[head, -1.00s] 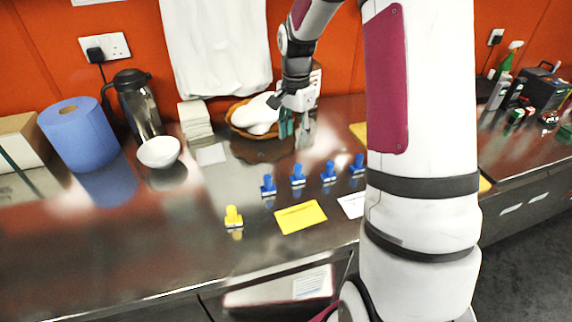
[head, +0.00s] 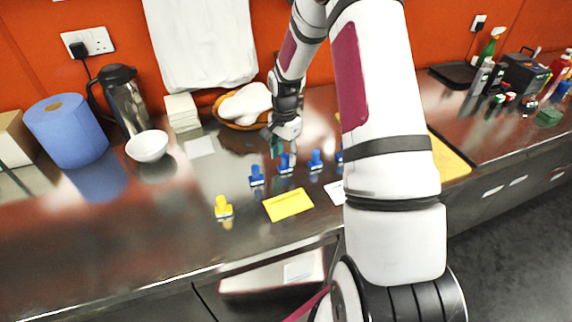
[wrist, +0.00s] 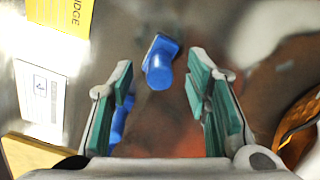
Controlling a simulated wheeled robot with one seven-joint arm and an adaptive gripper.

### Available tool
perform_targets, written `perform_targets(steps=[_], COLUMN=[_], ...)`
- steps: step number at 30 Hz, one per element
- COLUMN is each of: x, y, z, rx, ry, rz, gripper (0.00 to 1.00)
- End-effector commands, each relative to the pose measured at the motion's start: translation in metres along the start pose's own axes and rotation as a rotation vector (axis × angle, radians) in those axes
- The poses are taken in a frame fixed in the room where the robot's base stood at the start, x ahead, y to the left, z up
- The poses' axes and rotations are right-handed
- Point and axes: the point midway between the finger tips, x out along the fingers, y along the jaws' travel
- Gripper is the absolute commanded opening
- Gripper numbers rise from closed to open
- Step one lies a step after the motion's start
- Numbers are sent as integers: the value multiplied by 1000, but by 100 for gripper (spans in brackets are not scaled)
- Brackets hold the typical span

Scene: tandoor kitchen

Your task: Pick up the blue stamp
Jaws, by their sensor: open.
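Several blue stamps stand in a row on the steel counter in the head view: the leftmost (head: 256,176), a second (head: 286,165), a third (head: 315,160), and one (head: 339,157) partly hidden by my arm. My gripper (head: 279,148) is open and empty, low over the row, close to the second stamp. In the wrist view one blue stamp (wrist: 160,64) shows between and beyond the fingertips (wrist: 160,82), not gripped. Another blue stamp (wrist: 119,122) is partly hidden behind the left finger. I cannot tell the exact height gap.
A yellow stamp (head: 223,207) and a yellow card (head: 288,205) lie nearer the front. A white card (head: 334,192) is partly covered by my arm. A basket with white cloth (head: 244,103), a white bowl (head: 147,146) and a blue roll (head: 66,130) stand behind and left.

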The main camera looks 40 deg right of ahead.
Motion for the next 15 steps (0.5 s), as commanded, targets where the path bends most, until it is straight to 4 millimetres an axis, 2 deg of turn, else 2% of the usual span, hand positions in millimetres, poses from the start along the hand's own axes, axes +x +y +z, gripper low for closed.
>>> perform_targets(steps=[6,14,15], x=[22,24,24], y=[1,0,0], z=[-1,-1,-1], rx=[0,0,0], ry=[0,1,1], rz=[0,-1,-1], gripper=[44,44,37])
